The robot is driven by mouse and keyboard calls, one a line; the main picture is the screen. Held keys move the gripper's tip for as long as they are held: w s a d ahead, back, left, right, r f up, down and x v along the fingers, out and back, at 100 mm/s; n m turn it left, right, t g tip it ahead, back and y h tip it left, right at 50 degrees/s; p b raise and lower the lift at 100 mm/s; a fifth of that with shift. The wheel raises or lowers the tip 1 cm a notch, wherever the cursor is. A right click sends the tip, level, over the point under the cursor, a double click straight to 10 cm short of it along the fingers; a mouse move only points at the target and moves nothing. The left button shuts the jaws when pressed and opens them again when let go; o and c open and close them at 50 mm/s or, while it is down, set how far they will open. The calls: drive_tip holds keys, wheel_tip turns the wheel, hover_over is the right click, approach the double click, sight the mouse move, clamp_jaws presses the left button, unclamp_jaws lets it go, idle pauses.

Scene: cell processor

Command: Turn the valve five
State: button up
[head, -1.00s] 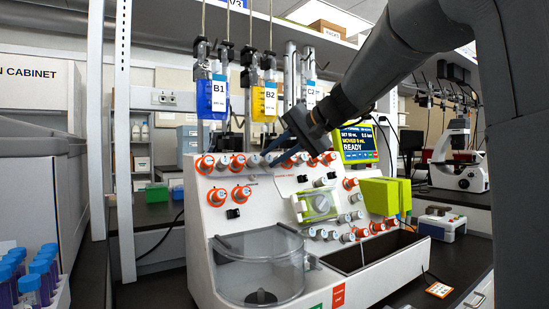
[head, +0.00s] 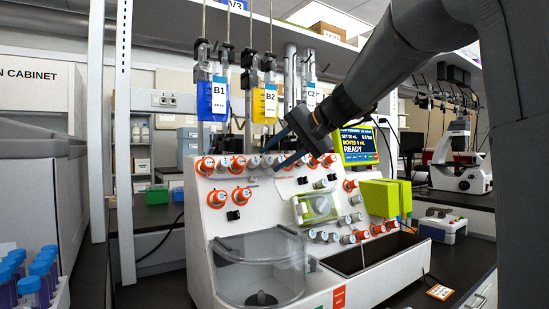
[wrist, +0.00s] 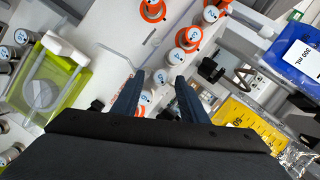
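Valve five is a small grey-white knob in the top row of the white processor panel (head: 210,220). In the wrist view valve five (wrist: 160,76) lies between my fingertips, in line with its neighbours. My gripper (head: 272,160) is open at the top row, and its two dark fingers show in the wrist view (wrist: 159,79), one on each side of valve five. I cannot tell whether either finger touches the knob. Orange-backed valve six (wrist: 145,98) also shows between the fingers, nearer the palm. Grey valve four (wrist: 177,56) is just beyond the fingertips.
More orange and grey knobs crowd the panel, including orange valve three (wrist: 188,38). A blue bag (head: 211,97) and a yellow bag (head: 264,102) hang above. A green-framed pump (head: 315,206) sits below, and a lit display (head: 358,145) stands at right.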

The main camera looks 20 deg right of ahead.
drive_tip(key=v, duration=0.7)
drive_tip(key=w+a+f+m+t+b, duration=0.1)
drive_tip(key=m+b, duration=0.1)
drive_tip(key=m, duration=0.2)
drive_tip(key=w+a+f+m+t+y+b, duration=0.1)
drive_tip(key=w+f+m+b, duration=0.1)
drive_tip(key=m, duration=0.1)
drive_tip(key=w+a+f+m+t+b, duration=0.1)
drive_tip(key=a+m+b, duration=0.1)
drive_tip(key=m+b, duration=0.1)
drive_tip(key=shift+w+f+m+y, duration=0.3)
drive_tip(key=shift+w+f+m, duration=0.05)
drive_tip(key=shift+m, duration=0.45)
clamp_jaws()
